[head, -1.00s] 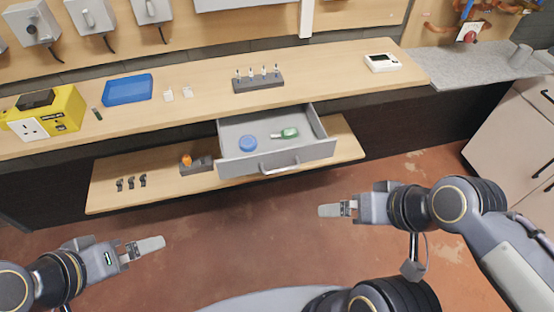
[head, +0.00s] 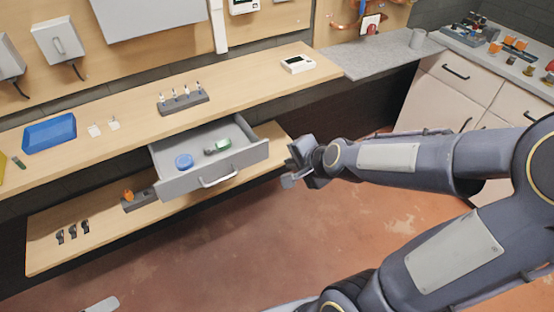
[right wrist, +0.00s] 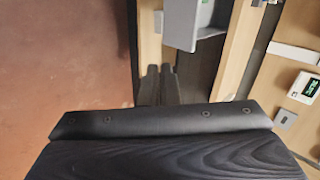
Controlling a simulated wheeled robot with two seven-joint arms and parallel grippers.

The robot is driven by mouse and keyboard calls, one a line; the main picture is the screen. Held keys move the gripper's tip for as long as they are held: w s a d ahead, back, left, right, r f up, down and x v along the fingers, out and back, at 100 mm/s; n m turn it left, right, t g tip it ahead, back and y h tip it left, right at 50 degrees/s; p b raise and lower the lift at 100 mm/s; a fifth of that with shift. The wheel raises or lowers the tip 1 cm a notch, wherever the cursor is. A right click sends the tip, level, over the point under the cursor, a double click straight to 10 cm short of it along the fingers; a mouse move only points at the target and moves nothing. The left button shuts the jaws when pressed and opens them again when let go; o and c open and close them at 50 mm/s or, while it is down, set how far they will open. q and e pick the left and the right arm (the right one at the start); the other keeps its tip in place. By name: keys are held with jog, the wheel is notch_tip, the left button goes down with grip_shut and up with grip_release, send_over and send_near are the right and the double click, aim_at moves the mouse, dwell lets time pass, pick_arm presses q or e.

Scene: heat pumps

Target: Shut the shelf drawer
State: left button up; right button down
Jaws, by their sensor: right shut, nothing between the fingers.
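The grey shelf drawer (head: 247,162) is pulled out below the worktop in the head view. Its front carries a pale bar handle (head: 218,182). My right gripper (head: 288,182) is just right of the drawer front, shut and empty, apart from the handle. In the right wrist view its dark fingers (right wrist: 158,84) are together, and the grey drawer (right wrist: 193,28) shows beyond them.
The worktop (head: 250,83) above holds a blue tray (head: 50,133), a grey rack (head: 184,103) and a white device (head: 298,64). The lower shelf (head: 110,225) carries small dark clips (head: 72,232). The floor in front of the drawer is clear.

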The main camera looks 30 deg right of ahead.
pick_arm(q)
jog(key=shift+s+f+b, duration=0.15)
jog(key=shift+f+b, duration=0.65)
jog(key=shift+s+f+b, duration=0.1)
jog(key=shift+f+b, duration=0.65)
jog(key=shift+f, duration=0.05)
pick_arm(e)
jog(key=w+d+f+m, duration=0.1)
jog(key=w+f, duration=0.7)
jog(key=w, duration=0.4)
jog(key=shift+m+h, duration=0.4)
jog(key=shift+w, duration=0.1)
